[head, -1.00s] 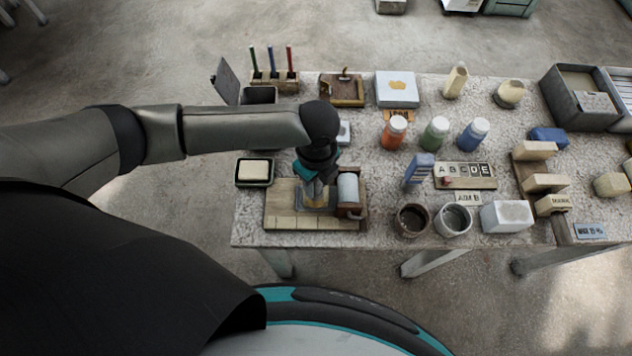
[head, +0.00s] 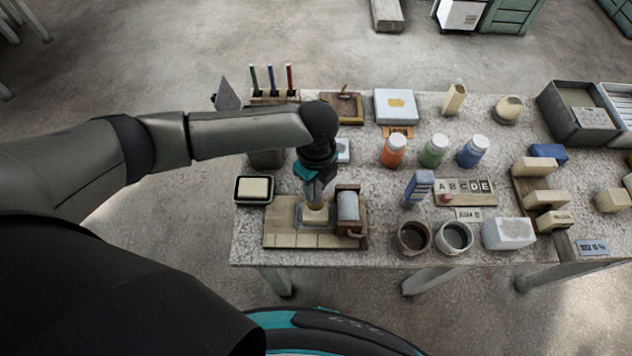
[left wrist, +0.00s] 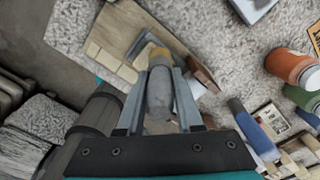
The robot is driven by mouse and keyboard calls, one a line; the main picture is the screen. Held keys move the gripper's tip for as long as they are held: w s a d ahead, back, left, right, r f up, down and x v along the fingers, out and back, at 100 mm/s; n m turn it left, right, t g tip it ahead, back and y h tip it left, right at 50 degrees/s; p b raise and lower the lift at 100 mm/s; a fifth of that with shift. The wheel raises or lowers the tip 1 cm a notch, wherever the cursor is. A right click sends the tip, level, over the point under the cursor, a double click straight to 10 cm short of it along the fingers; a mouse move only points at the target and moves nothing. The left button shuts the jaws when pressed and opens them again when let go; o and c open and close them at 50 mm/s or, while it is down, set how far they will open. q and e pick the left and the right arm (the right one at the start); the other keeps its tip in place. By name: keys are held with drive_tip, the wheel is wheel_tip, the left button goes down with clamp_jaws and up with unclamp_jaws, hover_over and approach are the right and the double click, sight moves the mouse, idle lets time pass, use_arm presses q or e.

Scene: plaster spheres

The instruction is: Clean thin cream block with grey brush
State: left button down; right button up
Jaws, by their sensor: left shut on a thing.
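My left gripper (head: 315,197) points down over a wooden board near the table's left front. In the left wrist view its jaws (left wrist: 160,112) are shut on a grey rounded handle (left wrist: 160,92) with a yellowish part beyond it, which looks like the grey brush. A small cream patch (head: 316,216) shows below the jaws, on a grey base on the board; I cannot tell whether it is the thin cream block or part of the brush. Another cream block (head: 254,187) lies in a dark dish left of the board. My right gripper is not in view.
A grey roller (head: 348,206) in a wooden frame stands close right of the gripper on the board (head: 280,232). Two round pots (head: 413,238), (head: 456,236) and a white block (head: 508,233) stand further right. Orange, green and blue bottles (head: 472,151) stand behind.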

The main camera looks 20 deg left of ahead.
use_arm(q)
drive_tip(key=s+p, duration=0.1)
drive_tip(key=s, duration=0.1)
drive_tip(key=s+d+p, duration=0.1)
drive_tip(key=s, duration=0.1)
drive_tip(key=shift+d+p, duration=0.1)
drive_tip(key=shift+p, duration=0.2)
drive_tip(key=shift+w+a+b, duration=0.25)
drive_tip(key=shift+w, duration=0.55)
drive_tip(key=shift+w+a+b, duration=0.2)
drive_tip(key=shift+w+b, duration=0.1)
drive_tip(key=shift+w, duration=0.5)
drive_tip(key=shift+w+a+b, duration=0.25)
drive_tip(key=shift+w, duration=0.55)
drive_tip(key=shift+s, duration=0.1)
drive_tip(key=s+p, duration=0.1)
drive_tip(key=s+r+p, duration=0.1)
drive_tip(key=p, duration=0.1)
drive_tip(key=shift+d+r, duration=0.3)
drive_tip(key=shift+s, duration=0.15)
drive_tip(key=shift+f, duration=0.1)
